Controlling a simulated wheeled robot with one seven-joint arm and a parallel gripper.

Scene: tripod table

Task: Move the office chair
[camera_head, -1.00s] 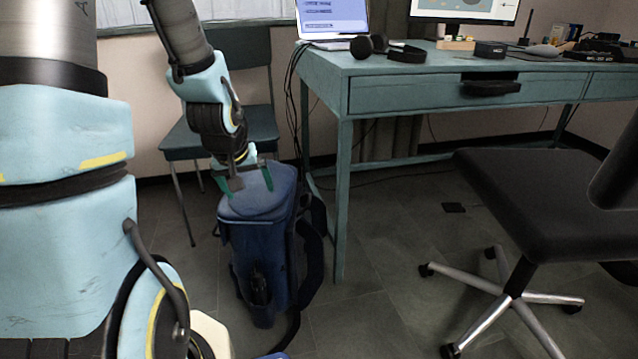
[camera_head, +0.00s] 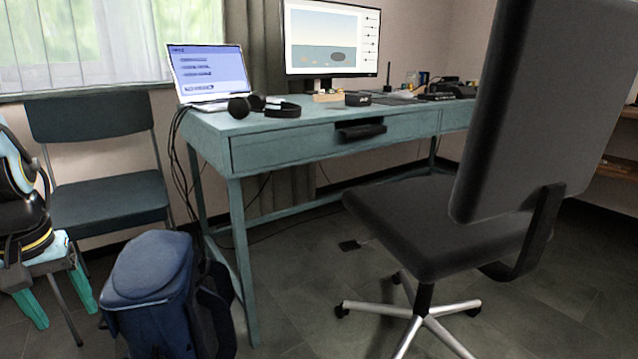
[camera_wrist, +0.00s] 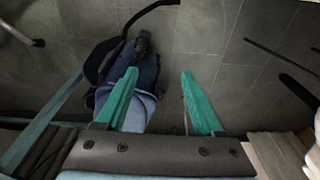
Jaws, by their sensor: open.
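The office chair (camera_head: 430,222) stands at the right in the head view, with a black seat, a tall black backrest (camera_head: 545,110) and a silver five-star base on casters. It stands in front of the desk, and its backrest is cut off by the top edge. My gripper (camera_head: 62,300) is at the far left of the head view, left of the backpack and well away from the chair. In the wrist view, my gripper (camera_wrist: 160,100) has its two green fingers spread apart with nothing held between them. The wrist camera looks down at the floor and the backpack.
A blue backpack (camera_head: 152,285) stands on the floor between my gripper and the chair; it shows in the wrist view (camera_wrist: 135,75). A teal desk (camera_head: 290,150) holds a laptop, headphones and a monitor. A dark side chair (camera_head: 105,205) stands under the window.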

